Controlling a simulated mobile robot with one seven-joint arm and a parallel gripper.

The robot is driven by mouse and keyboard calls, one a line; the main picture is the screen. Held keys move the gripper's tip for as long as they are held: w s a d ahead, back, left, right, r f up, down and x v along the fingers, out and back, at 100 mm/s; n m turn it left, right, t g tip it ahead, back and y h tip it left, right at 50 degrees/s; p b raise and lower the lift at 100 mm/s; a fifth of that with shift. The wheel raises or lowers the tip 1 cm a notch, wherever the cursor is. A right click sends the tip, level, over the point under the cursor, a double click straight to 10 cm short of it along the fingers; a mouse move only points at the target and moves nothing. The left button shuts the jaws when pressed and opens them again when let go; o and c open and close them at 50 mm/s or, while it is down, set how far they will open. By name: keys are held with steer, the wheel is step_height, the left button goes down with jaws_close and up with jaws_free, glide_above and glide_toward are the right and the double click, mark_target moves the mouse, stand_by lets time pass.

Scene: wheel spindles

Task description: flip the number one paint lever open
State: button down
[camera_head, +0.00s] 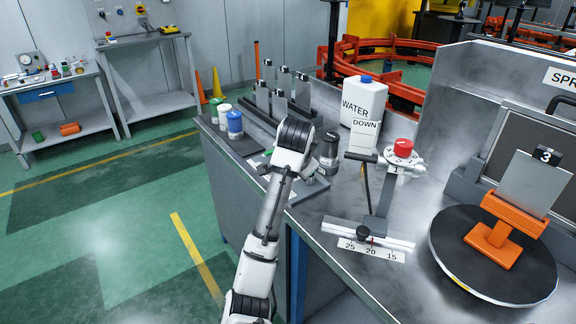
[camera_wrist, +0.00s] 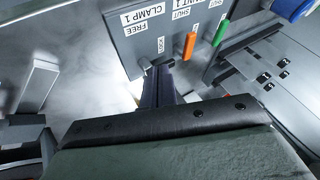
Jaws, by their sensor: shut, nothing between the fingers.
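In the wrist view, a grey lever panel (camera_wrist: 150,45) shows upside down with its printed labels. An orange lever (camera_wrist: 190,45) stands out from it beside a partly cut-off label that ends in "NT 1", with "SHUT" under it. A green lever (camera_wrist: 221,33) is just to its right, also by a "SHUT" label. My gripper (camera_wrist: 156,72) is shut and empty, its dark fingers pointing at the panel's lower edge, left of the orange lever and apart from it. In the head view my arm hides most of the panel and the fingers.
A "CLAMP 1" label (camera_wrist: 142,18) is on the same panel, left of the orange lever. In the head view, a white water jug (camera_head: 363,100), a stand with a red knob (camera_head: 403,147) and a black turntable (camera_head: 450,262) are to the right. Paint pots (camera_head: 234,124) stand left.

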steer(key=p+x, duration=0.1)
steer(key=x, duration=0.4)
steer(key=shift+w+f, duration=0.25)
steer(key=shift+f, duration=0.05)
steer(key=w+a, duration=0.1)
steer(key=w+a+p, duration=0.1)
steer(key=w, duration=0.1)
steer(key=shift+f+p, duration=0.2)
steer(key=shift+p, duration=0.1)
steer(key=shift+w+a+f, duration=0.1)
steer(key=shift+w+a, duration=0.1)
steer(key=shift+w, duration=0.15)
